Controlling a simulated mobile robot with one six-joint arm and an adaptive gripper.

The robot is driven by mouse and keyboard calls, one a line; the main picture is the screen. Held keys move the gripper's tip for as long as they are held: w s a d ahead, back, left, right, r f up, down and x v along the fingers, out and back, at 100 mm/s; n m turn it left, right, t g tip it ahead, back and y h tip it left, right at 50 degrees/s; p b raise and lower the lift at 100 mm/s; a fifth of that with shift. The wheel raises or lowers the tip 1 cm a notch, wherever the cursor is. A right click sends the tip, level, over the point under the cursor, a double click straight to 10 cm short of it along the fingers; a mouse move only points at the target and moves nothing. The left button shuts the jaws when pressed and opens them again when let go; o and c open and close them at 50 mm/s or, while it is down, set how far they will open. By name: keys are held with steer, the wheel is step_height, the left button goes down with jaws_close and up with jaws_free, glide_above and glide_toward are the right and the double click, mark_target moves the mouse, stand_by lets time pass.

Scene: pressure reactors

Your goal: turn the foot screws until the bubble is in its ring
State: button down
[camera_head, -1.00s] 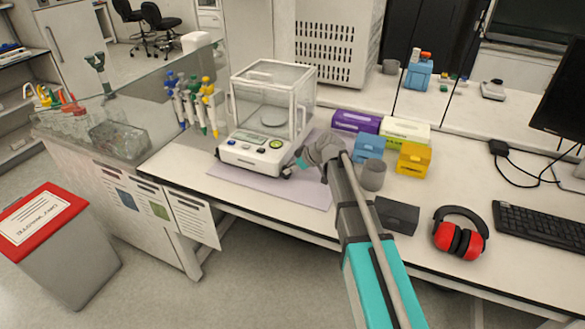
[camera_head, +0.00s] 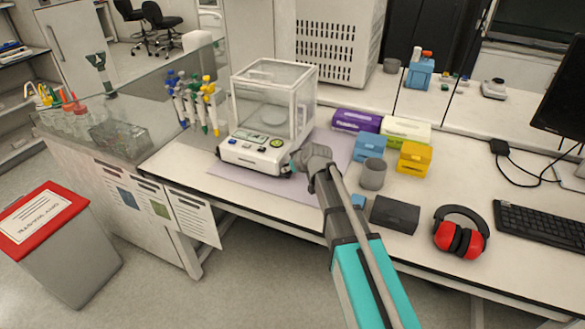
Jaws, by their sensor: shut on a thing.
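The white balance (camera_head: 250,154) with a clear draft shield (camera_head: 272,97) stands on a pale lilac mat (camera_head: 270,187). Its front panel carries a display, buttons and a round green spot (camera_head: 277,143), which looks like the level bubble; the bubble's place in its ring is too small to tell. My gripper (camera_head: 293,165) is at the balance's front right corner, low beside its base. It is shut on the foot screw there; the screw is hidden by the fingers. Another dark foot shows under the front left corner (camera_head: 219,152).
Coloured pipettes (camera_head: 196,103) stand left of the balance. The mat's front strip is clear.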

steer(key=shift+a+m, duration=0.2)
steer(key=shift+m, duration=0.1)
steer(key=shift+c, duration=1.9)
jaws_free()
steer(key=shift+o, duration=0.4)
steer(key=shift+d, duration=0.1)
